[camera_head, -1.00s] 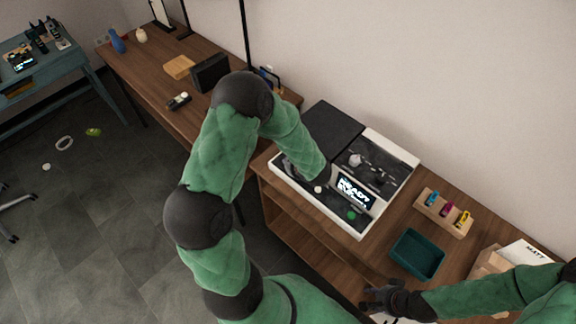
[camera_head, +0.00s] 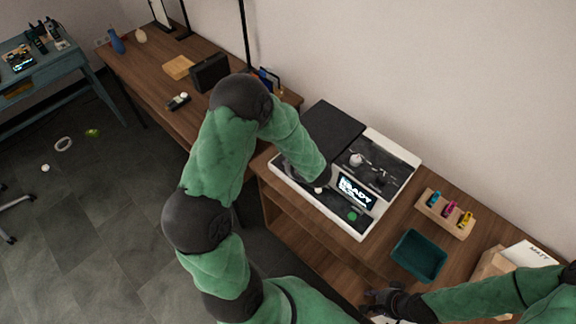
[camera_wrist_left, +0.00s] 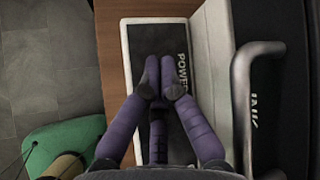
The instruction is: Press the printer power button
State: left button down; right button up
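The printer (camera_head: 368,222) is a white-framed machine with a dark front panel, on the wooden desk. Its lit screen (camera_head: 356,191) reads READY, and a green button (camera_head: 352,216) sits on the panel. A small white round spot (camera_head: 318,190) shows beside my left wrist. My left gripper (camera_wrist_left: 160,72) has its purple fingertips together over the dark panel, beside the POWER lettering (camera_wrist_left: 182,72). The fingers hide the panel under them; I cannot tell whether they touch it. My right gripper (camera_head: 372,299) is low in the head view, above the desk's front edge, its fingers unclear.
A teal tray (camera_head: 419,256) and a wooden holder (camera_head: 445,213) with coloured cartridges stand right of the printer. A grey handle (camera_wrist_left: 243,100) rises right of my left fingers, beside the INK lettering. A black lid (camera_head: 331,132) stands behind the printer panel.

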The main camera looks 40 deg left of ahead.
pick_arm(q)
jog(key=shift+f, duration=0.2)
jog(key=shift+r, duration=0.8)
notch_tip(320, 180, up, 6)
jog(key=p, duration=0.3)
dwell(0.6)
dwell(0.3)
